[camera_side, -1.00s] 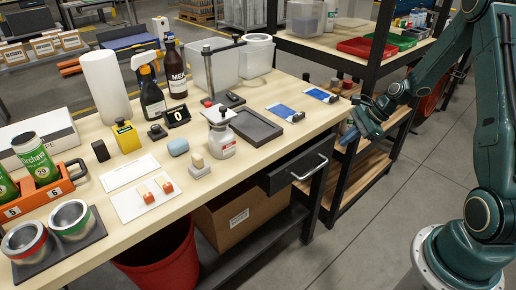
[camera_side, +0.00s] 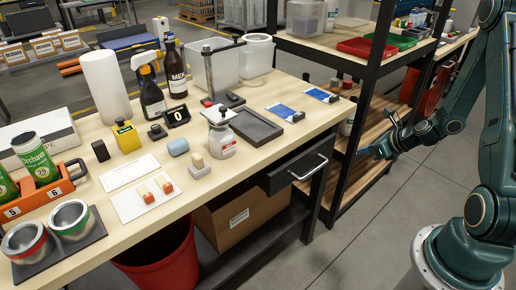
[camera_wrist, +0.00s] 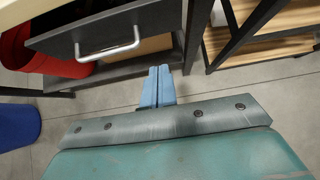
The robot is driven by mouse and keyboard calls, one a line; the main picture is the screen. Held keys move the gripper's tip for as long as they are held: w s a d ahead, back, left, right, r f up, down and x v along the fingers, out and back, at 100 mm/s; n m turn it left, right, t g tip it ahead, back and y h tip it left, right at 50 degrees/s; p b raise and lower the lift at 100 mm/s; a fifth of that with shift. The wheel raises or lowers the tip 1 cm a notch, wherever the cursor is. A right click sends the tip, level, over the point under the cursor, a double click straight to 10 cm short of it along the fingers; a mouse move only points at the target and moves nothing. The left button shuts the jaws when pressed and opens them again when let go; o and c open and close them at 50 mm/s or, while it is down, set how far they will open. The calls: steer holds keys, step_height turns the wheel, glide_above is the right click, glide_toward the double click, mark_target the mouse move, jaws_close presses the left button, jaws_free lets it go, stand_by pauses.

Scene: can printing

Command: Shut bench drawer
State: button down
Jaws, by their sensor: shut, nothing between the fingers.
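The bench drawer (camera_side: 292,174) is a dark front with a silver bar handle (camera_side: 309,168), under the right end of the bench top. It appears to stick out slightly, but how far is hard to tell. In the wrist view the drawer front (camera_wrist: 60,42) and handle (camera_wrist: 107,47) are at the upper left. My gripper (camera_side: 368,152) is to the right of the drawer, apart from it, in front of the wooden shelves. In the wrist view its blue fingers (camera_wrist: 158,72) are together and empty, pointing toward the floor right of the handle.
The bench top (camera_side: 240,170) carries cans, bottles, a press and trays. A red bin (camera_side: 165,258) and a cardboard box (camera_side: 240,215) are below. The shelf rack (camera_side: 362,175) stands behind my gripper. The floor (camera_side: 370,240) in front of the drawer is clear.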

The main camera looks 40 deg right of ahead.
mark_target(327, 143)
steer(key=shift+w+r+x, duration=0.35)
steer(key=shift+x, duration=1.8)
steer(key=shift+w+r+x, duration=0.3)
steer(key=shift+x, duration=1.85)
steer(key=shift+w+r+x, duration=0.35)
steer(key=shift+x, duration=1.8)
steer(key=w, duration=0.4)
steer(key=shift+w, duration=0.15)
steer(key=shift+w+r, duration=0.15)
steer(key=shift+w, duration=0.1)
steer(key=shift+a, duration=0.1)
steer(key=shift+s, duration=0.1)
